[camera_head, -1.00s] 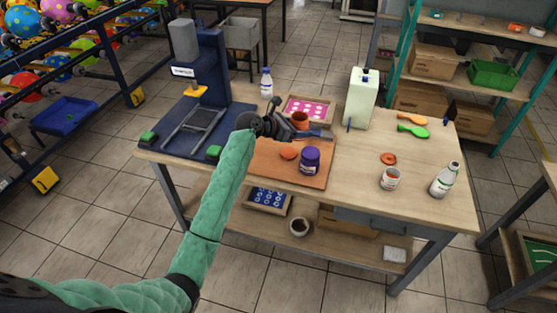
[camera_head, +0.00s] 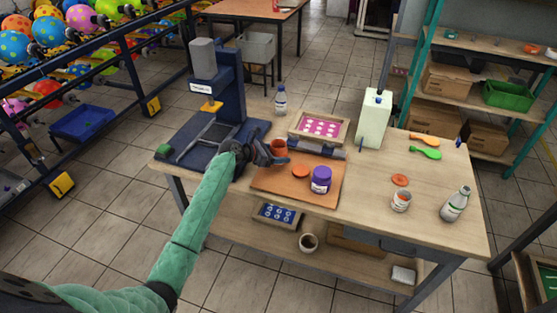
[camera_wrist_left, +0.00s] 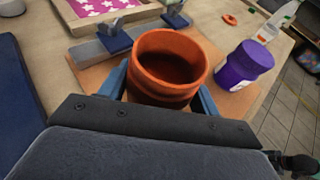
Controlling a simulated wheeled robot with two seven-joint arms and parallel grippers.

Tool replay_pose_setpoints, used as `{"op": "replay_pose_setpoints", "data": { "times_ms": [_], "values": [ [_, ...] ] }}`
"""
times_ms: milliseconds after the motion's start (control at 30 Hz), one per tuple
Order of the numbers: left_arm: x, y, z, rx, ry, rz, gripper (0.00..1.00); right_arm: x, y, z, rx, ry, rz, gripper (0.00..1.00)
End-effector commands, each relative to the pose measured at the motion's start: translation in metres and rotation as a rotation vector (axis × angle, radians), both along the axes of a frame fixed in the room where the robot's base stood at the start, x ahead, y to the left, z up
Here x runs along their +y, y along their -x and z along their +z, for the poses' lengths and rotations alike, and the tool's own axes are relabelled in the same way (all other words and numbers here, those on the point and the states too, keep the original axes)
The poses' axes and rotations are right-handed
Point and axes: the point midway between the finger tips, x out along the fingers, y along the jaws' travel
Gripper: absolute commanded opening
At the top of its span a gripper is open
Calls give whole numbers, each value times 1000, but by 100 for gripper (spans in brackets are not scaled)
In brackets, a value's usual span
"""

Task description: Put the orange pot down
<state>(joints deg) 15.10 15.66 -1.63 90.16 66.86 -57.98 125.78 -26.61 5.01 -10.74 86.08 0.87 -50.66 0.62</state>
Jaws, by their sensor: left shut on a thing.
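In the left wrist view the pot (camera_wrist_left: 166,88) sits between the two blue fingers and looks empty inside. I cannot tell whether its base touches the board.
A dark blue press (camera_head: 228,85) stands left of the pot. A pink screen frame (camera_head: 320,128) lies behind it. A water bottle (camera_head: 281,100), a pale canister (camera_head: 373,119), a white jar (camera_head: 401,202) and a white bottle (camera_head: 455,204) stand on the table.

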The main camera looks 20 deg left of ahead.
Motion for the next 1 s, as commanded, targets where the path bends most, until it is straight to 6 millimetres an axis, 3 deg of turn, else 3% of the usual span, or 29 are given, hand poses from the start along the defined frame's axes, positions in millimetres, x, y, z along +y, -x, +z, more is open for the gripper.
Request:
{"op": "replay_pose_setpoints", "data": {
  "times_ms": [300, 667, 700, 800, 1000],
  "values": [
    [0, 1, -34, 2, 1, 1, 35, -8, 7, -26, -15, 9, 5, 88],
    [0, 0, -38, 1, 1, 1, 35, -9, 8, -28, -17, 9, 5, 88],
    [0, 1, -39, 2, 1, 1, 65, -9, 8, -29, -18, 9, 5, 88],
    [0, 1, -39, 2, 1, 1, 84, -9, 7, -29, -18, 9, 5, 88],
    [0, 0, -39, 1, 0, 0, 84, -10, 7, -28, -19, 10, 6, 88]
  ]
}}
